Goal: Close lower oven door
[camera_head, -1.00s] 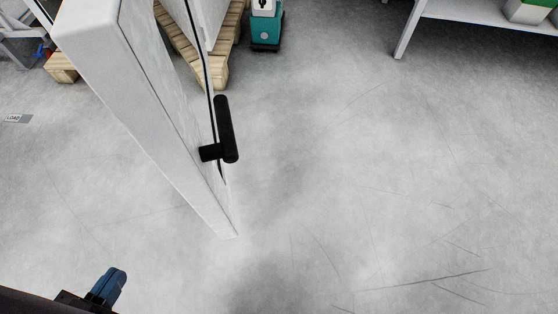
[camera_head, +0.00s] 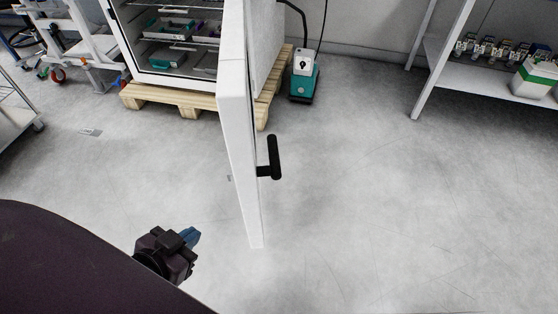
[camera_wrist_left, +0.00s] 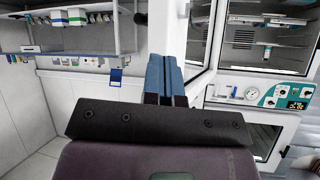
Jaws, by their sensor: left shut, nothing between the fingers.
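A white oven door (camera_head: 240,150) stands open, seen nearly edge-on in the head view, with a black bar handle (camera_head: 273,158) on its right-hand face. The oven (camera_head: 170,81) is behind it to the left, its chamber open with trays inside. My left gripper (camera_head: 192,237) is shut and empty, low in the head view, left of the door's near edge and apart from it. In the left wrist view its blue fingertips (camera_wrist_left: 165,75) are together, with white door panels behind them and the oven's control panel (camera_wrist_left: 285,97) to the right. My right gripper is not in view.
The oven stands on a wooden pallet (camera_head: 190,100). A teal pump (camera_head: 303,80) is on the floor behind the door. A shelf rack (camera_head: 490,75) is at the back right, and carts (camera_head: 80,45) are at the left. The floor to the right is clear.

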